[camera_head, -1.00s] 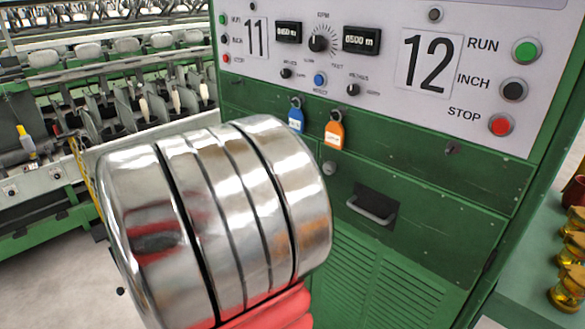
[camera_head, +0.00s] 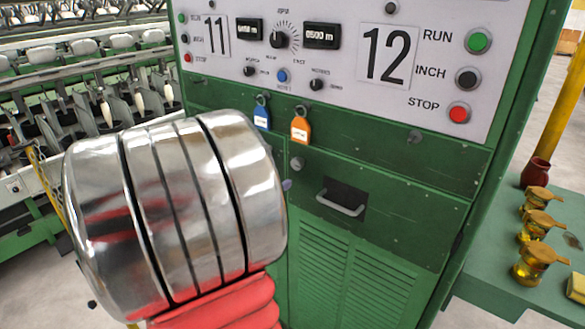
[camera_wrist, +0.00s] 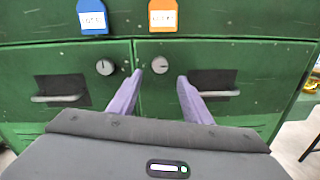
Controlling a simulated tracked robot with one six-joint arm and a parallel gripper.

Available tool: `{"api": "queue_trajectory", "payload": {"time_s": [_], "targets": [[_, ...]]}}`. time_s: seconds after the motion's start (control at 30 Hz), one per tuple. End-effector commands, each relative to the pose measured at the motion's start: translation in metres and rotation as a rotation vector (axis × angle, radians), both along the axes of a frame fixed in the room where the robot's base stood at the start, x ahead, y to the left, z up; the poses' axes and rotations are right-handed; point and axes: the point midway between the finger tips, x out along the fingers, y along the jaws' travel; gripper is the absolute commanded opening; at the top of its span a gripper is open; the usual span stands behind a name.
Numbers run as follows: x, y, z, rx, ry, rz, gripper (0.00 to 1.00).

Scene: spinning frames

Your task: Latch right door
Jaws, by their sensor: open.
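The right door (camera_head: 395,215) is a green panel with louvres and looks flush with the cabinet. It also shows in the wrist view (camera_wrist: 255,112). Its round grey latch knob (camera_head: 297,163) sits near its upper left corner, and its recessed bar handle (camera_head: 342,207) is to the right. In the wrist view the right knob (camera_wrist: 160,65) has a roughly horizontal mark. My gripper (camera_wrist: 160,76) is open, its purple fingers either side of the right knob's position; contact cannot be told. In the head view my arm hides most of the gripper; one purple tip shows just below the knob.
The left door (camera_wrist: 65,100) has its own knob (camera_wrist: 105,67) and handle. A blue tag (camera_head: 262,114) and an orange tag (camera_head: 300,127) hang above the doors. A green table (camera_head: 490,265) with several amber pots stands at the right. Control buttons (camera_head: 480,41) are above.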

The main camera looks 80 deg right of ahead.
Motion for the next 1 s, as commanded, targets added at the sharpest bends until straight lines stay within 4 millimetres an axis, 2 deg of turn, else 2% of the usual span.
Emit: {"api": "queue_trajectory", "payload": {"time_s": [0.6, 1.0], "targets": [[-0.032, -0.064, 0.0, 0.0, 0.0, -0.003, 0.45], [-0.036, -0.072, 0.0, 0.0, 0.0, -0.001, 0.45]]}}
